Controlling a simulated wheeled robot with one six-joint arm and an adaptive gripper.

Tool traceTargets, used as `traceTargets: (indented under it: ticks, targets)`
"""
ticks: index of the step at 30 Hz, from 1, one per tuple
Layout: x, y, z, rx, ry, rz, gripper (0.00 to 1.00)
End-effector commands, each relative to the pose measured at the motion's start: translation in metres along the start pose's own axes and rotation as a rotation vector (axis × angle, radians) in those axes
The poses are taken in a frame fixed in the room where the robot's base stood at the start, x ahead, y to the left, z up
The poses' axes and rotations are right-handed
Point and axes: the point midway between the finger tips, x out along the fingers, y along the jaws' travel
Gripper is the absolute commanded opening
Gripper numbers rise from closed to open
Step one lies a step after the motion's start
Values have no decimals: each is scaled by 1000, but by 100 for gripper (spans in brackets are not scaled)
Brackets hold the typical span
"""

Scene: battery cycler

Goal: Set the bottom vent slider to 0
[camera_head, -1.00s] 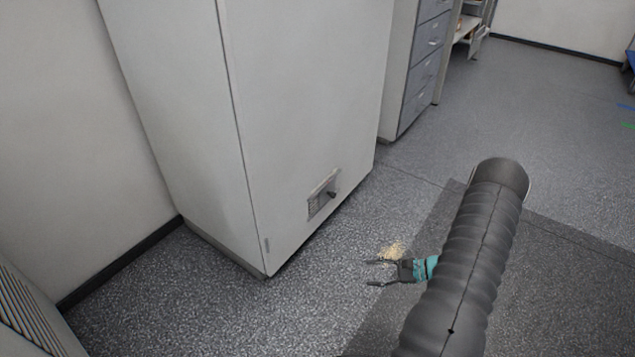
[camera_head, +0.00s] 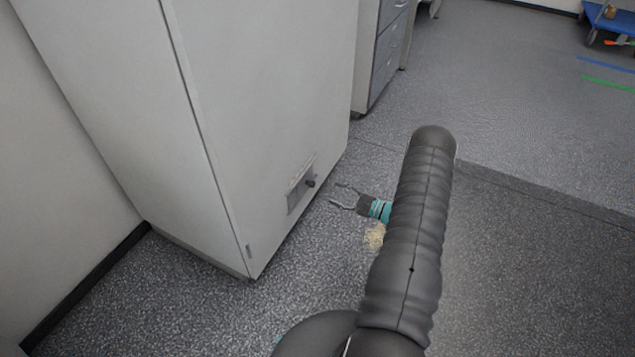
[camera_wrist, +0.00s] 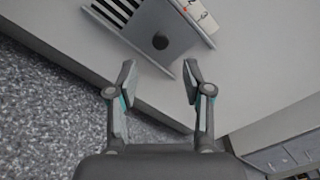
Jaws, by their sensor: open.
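The bottom vent slider is a small grey plate (camera_head: 301,190) low on the front of the tall pale cabinet. Its dark round knob (camera_head: 310,182) sticks out on the right side. In the wrist view the knob (camera_wrist: 160,41) sits on the plate beside dark vent slots (camera_wrist: 122,10), with a white scale strip (camera_wrist: 197,14) showing a 3 and a red mark. My gripper (camera_head: 341,195) is open and empty, a short way right of the plate. In the wrist view its fingers (camera_wrist: 158,80) are spread, with the knob ahead of the gap and apart from them.
The tall cabinet (camera_head: 265,80) stands on speckled grey floor. A grey drawer unit (camera_head: 388,45) is behind it. A blue cart (camera_head: 608,20) stands at the far right. The floor (camera_head: 510,110) to the right is open.

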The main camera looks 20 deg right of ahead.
Motion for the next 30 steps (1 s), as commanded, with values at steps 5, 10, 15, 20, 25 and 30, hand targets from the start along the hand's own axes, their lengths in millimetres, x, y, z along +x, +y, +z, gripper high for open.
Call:
traceTargets:
  ticks: [5, 10, 15, 20, 25, 30]
  targets:
    - [34, 0, 0, -2, -1, 2, 50]
    - [65, 0, 0, -1, -1, 3, 50]
    - [88, 0, 0, 1, 0, 1, 50]
    - [99, 0, -1, 0, 1, 1, 50]
    - [102, 0, -1, 0, 2, 0, 50]
    - [101, 0, -1, 0, 2, 0, 50]
